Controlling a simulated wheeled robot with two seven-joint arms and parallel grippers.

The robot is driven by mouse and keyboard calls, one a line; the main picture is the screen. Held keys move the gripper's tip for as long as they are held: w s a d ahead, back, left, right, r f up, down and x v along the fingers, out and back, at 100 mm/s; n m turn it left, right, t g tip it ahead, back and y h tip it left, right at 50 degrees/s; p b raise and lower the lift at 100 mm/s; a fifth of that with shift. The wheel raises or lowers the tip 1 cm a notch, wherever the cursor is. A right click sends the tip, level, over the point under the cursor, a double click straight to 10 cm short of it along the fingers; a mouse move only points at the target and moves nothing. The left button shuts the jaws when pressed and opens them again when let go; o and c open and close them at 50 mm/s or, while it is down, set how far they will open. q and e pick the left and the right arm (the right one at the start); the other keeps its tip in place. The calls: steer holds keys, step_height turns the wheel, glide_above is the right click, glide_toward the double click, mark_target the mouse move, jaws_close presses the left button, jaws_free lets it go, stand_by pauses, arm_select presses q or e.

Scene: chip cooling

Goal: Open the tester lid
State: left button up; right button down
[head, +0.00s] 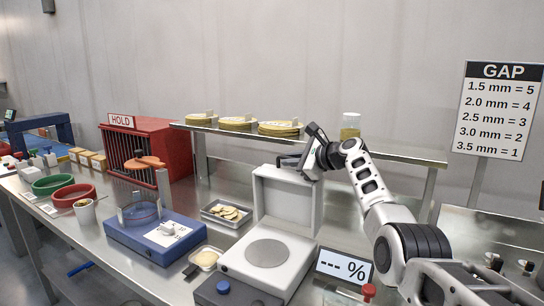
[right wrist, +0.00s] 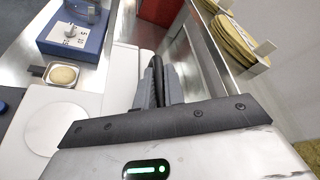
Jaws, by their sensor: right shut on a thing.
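The tester (head: 232,270) is a white box with a round grey plate (head: 267,253) on its top. Its lid (head: 287,207) stands upright at the back, open. My right gripper (head: 290,162) is at the lid's top edge and shut on it. In the right wrist view the fingers (right wrist: 157,85) are close together on a dark handle at the edge of the white lid (right wrist: 124,72). The round plate (right wrist: 60,128) shows at the left there. My left gripper is not in view.
A percent display (head: 343,266) stands right of the tester. A blue device (head: 155,238) and a tray of chips (head: 227,213) are on its left. A shelf (head: 395,154) with chip stacks and a jar (head: 350,126) runs behind. A red HOLD cage (head: 140,150) is at the back left.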

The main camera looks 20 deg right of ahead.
steer(key=shift+w+d+f+m, duration=0.15)
steer(key=shift+w+d+m, duration=0.15)
steer(key=shift+w+d, duration=0.2)
steer(key=c, duration=1.8)
jaws_free()
steer(key=shift+o, duration=0.2)
steer(key=shift+s, duration=0.1)
